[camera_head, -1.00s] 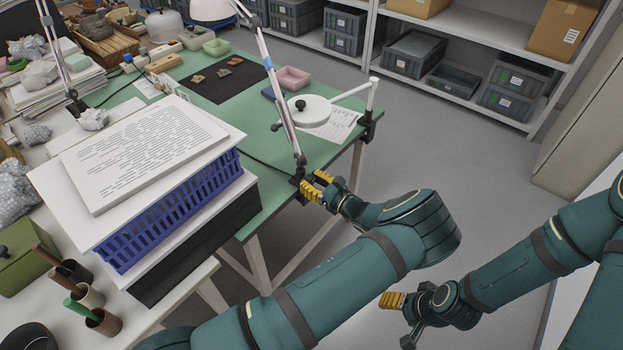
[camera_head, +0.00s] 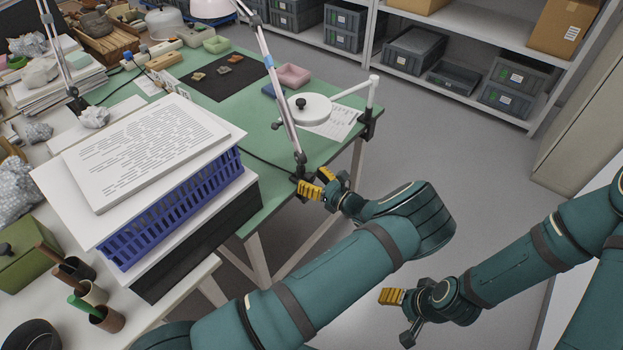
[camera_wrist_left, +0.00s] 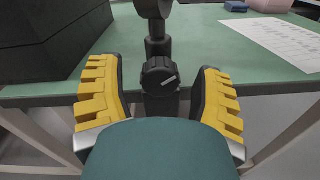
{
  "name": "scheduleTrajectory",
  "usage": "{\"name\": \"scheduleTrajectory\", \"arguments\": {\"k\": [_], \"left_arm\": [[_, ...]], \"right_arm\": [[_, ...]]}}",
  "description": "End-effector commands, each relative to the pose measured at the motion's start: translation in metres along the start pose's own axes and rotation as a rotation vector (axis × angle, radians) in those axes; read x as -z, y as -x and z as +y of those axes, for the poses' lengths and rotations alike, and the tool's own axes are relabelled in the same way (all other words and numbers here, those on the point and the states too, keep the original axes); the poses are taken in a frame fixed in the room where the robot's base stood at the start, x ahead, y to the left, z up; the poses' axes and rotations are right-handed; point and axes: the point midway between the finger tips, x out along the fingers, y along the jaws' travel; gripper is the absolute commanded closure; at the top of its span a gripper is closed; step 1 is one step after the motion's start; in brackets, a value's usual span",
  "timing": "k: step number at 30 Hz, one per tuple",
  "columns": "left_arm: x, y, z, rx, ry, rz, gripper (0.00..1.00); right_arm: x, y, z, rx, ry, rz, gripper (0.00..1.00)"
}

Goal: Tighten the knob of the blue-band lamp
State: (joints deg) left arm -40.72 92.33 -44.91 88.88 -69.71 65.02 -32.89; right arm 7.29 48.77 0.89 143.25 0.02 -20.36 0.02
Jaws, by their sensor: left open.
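The blue-band lamp (camera_head: 283,108) has a grey arm with a blue band near its top and stands at the green table's near right edge. In the left wrist view its black round knob (camera_wrist_left: 160,77) with a white mark faces me below the lamp's joint. My left gripper (camera_head: 319,183) is at the lamp's foot. The wrist view shows its yellow-padded fingers (camera_wrist_left: 160,95) apart, one on each side of the knob, with gaps between. The knob is hard to make out in the head view. My right gripper (camera_head: 398,316) hangs low over the floor, fingers apart and empty.
A white round lamp head (camera_head: 308,108) on a clamped arm is farther right along the table edge. A blue crate (camera_head: 172,212) under white boards and papers stands left of my left gripper. A second lamp (camera_head: 57,60) is at far left. Open floor lies to the right.

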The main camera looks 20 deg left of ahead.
Motion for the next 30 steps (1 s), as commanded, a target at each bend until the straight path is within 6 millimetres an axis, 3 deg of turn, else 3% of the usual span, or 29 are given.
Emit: {"name": "scheduleTrajectory", "arguments": {"k": [5,18,24,30], "left_arm": [[0.0,0.018,-0.001,0.003,0.001,0.0,0.34],[0.0,0.101,0.0,0.002,0.001,0.001,0.34],[0.0,0.117,0.0,0.001,-0.001,0.0,0.34],[0.0,0.119,0.0,0.0,-0.001,0.0,0.34]], "right_arm": [[0.0,0.0,0.0,0.0,0.0,0.0,0.36],[0.0,0.0,0.0,0.0,0.0,0.0,0.36],[0.0,0.0,0.0,0.0,0.0,0.0,0.36],[0.0,0.0,0.0,0.0,0.0,0.0,0.36]]}}
